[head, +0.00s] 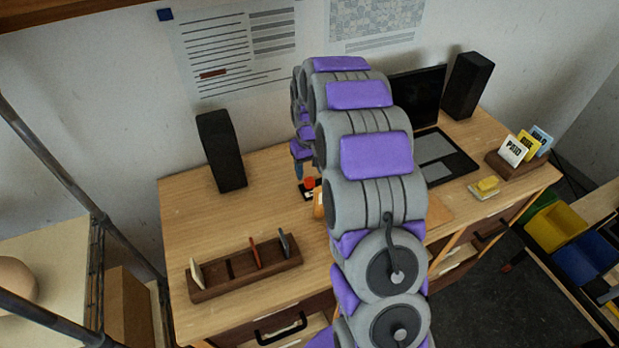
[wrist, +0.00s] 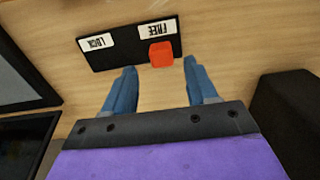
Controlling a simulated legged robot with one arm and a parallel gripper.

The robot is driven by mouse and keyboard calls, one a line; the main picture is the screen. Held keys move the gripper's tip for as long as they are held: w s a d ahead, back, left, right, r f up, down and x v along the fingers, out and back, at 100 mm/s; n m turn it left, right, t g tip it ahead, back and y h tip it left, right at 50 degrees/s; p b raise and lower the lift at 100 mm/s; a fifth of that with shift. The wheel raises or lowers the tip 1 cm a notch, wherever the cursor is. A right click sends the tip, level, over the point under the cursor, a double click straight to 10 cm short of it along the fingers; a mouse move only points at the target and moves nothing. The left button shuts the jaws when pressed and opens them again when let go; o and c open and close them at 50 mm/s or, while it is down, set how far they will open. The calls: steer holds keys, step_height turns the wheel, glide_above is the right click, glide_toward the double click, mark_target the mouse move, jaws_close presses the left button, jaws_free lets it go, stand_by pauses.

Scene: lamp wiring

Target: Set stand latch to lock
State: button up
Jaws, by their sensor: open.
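The stand latch is a black plate (wrist: 125,44) with two white labels, seen in the wrist view. The LOCK label (wrist: 97,41) is at the left and the FREE label (wrist: 156,28) at the right, both upside down there. The red latch knob (wrist: 161,54) sits at the FREE end. My gripper (wrist: 158,75) is open, with its blue fingers pointing toward the plate and the knob ahead between the fingertips' lines, apart from them. In the head view the red knob (head: 309,183) shows beside my arm, which hides part of the plate.
A laptop (head: 440,145) stands behind my arm, between two black speakers (head: 221,150) (head: 467,85). A wooden slotted rack (head: 245,270) lies at the front left. A card holder (head: 516,160) and a yellow block (head: 487,185) are at the right.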

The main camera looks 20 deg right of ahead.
mark_target(310, 179)
steer(key=shift+a+f, duration=0.1)
steer(key=shift+f, duration=1.95)
jaws_close()
